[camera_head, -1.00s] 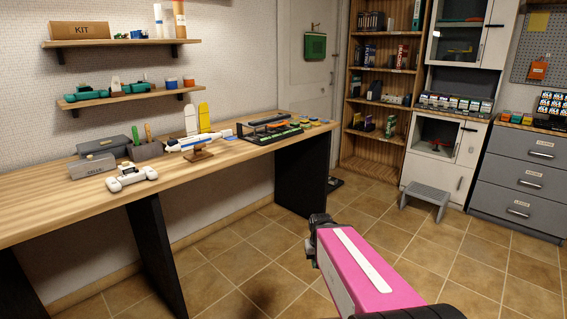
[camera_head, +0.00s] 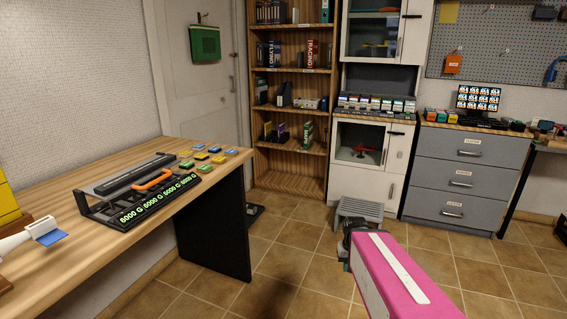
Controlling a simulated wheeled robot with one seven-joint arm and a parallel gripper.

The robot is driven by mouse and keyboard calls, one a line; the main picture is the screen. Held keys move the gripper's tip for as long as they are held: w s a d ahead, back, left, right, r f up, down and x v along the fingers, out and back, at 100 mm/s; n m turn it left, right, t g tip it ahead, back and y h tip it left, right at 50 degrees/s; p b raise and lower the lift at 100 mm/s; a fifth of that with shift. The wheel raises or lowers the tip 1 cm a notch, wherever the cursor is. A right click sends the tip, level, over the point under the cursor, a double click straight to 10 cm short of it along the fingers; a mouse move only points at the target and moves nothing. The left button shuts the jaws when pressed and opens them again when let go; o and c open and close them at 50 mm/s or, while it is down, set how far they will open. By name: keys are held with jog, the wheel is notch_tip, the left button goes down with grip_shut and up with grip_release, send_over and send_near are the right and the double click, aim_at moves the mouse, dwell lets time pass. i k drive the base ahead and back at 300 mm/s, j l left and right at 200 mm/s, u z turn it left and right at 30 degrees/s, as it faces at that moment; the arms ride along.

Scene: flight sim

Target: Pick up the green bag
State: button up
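The green bag (camera_head: 205,43) hangs on the door at the upper left, from a small hook by a thin strap. It is flat and roughly square. My arm, with its pink and white link, reaches in from the lower right. Its far dark end, where my gripper (camera_head: 347,243) appears to be, is low over the floor and well short of the bag. The fingers are too dark and too small to tell whether they are open or shut. Nothing is seen touching the bag.
A wooden workbench (camera_head: 60,192) with a black tray of parts (camera_head: 140,190) stands at the left, its end before the door. A wooden bookshelf (camera_head: 292,172), white cabinet, grey step stool (camera_head: 360,209) and grey drawers (camera_head: 462,180) line the back.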

aim_at(206, 40)
jog(key=i+l+u, duration=0.1)
jog(key=i, duration=1.75)
